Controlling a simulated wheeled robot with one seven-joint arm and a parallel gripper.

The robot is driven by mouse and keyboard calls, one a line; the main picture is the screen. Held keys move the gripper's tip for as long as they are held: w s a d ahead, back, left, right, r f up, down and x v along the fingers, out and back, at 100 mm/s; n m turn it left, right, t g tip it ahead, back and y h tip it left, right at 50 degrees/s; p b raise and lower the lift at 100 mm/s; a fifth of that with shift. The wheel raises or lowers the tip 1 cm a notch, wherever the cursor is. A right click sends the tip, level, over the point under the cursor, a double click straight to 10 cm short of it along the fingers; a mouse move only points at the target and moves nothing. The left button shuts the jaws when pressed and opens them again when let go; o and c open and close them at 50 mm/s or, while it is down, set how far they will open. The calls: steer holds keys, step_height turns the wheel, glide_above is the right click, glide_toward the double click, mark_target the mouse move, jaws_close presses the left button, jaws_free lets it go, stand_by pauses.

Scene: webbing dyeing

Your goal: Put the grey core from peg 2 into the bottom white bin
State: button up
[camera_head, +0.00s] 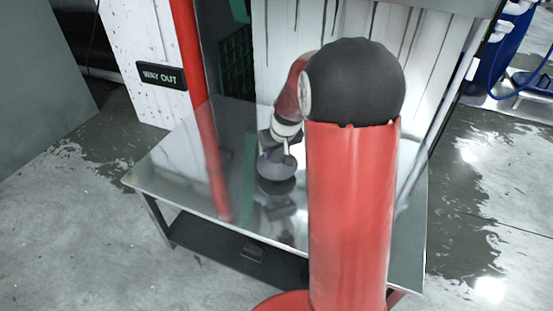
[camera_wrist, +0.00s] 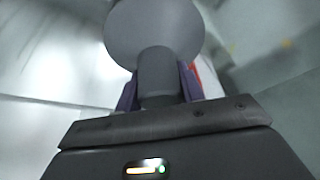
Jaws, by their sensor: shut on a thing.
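My gripper (camera_head: 283,148) is out over the steel table, partly hidden behind my own red arm. In the wrist view my gripper (camera_wrist: 158,88) has its two purple fingers shut on the narrow hub of a grey core (camera_wrist: 153,28). The core's wide round flange faces away from the palm. In the head view the grey core (camera_head: 277,166) hangs below the gripper, with a dark reflection under it in the tabletop. I cannot make out peg 2 or the bottom white bin in either view.
The shiny steel table (camera_head: 172,178) has a dark lower shelf (camera_head: 215,243) with a small dark item on it. White streaked panels (camera_head: 345,30) rise behind it. A green crate (camera_head: 237,62) stands at the back. A WAY OUT sign (camera_head: 162,76) hangs left. The floor at left is clear.

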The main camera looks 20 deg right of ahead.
mark_target(276, 158)
steer(key=shift+f, duration=1.65)
steer(key=shift+f, duration=0.2)
steer(key=o, duration=1)
steer(key=shift+r, duration=0.2)
